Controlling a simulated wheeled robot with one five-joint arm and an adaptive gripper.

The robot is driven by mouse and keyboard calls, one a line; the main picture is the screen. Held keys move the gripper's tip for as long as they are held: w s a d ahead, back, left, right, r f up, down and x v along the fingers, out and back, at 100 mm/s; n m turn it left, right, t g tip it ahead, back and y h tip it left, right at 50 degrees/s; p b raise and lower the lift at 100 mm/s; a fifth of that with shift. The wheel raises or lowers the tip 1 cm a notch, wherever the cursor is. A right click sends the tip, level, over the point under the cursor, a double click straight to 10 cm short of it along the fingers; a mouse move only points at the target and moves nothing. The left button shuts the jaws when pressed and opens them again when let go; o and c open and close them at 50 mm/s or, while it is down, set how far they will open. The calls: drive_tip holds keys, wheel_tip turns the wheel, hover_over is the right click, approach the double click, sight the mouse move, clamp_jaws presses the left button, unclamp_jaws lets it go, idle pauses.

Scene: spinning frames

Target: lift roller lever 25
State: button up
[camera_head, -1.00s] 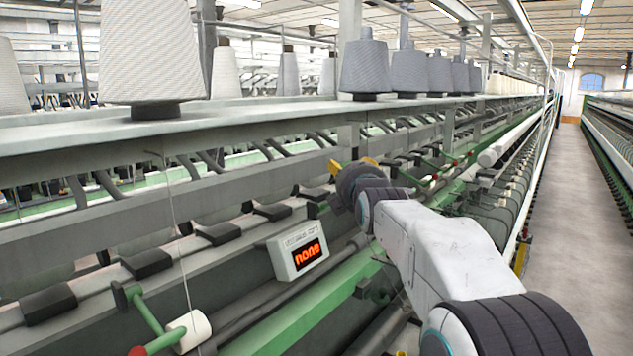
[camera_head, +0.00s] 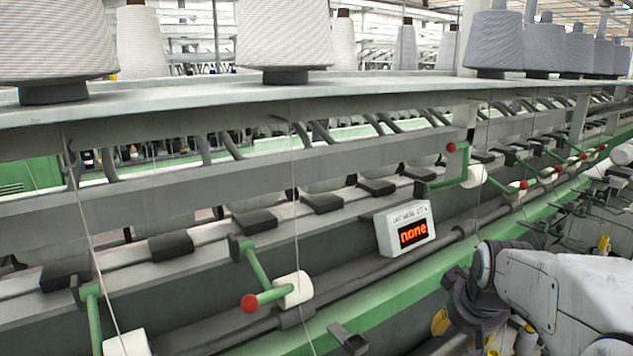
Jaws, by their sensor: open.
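Green roller levers with red knobs and white rollers line the machine; I cannot read numbers on them, so I cannot tell which is 25. The nearest whole lever (camera_head: 257,265) hangs down toward the front, beside its white roller (camera_head: 295,289), with its red knob (camera_head: 250,303) low. Another lever (camera_head: 443,184), right of the display, has its red knob (camera_head: 451,147) pointing up. A further lever (camera_head: 95,322) is cut by the lower left edge. My gripper (camera_head: 459,330) is at lower right, yellow-tipped, pointing down and open, apart from the levers; its tips are partly hidden.
A green rail (camera_head: 375,308) runs along the front below the rollers. Yarn cones (camera_head: 284,40) stand on the shelf (camera_head: 180,100) above. Thin threads hang down in front of the levers.

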drive_tip(key=s+a+f, duration=0.1)
drive_tip(key=s+a, duration=0.3)
drive_tip(key=s, duration=0.7)
drive_tip(key=s+a+f+y+b, duration=0.1)
drive_tip(key=s+a, duration=0.3)
drive_tip(key=s, duration=0.7)
drive_tip(key=shift+s+a+f, duration=0.2)
drive_tip(key=shift+s+f, duration=0.1)
drive_tip(key=shift+s, duration=0.1)
drive_tip(key=shift+d, duration=0.1)
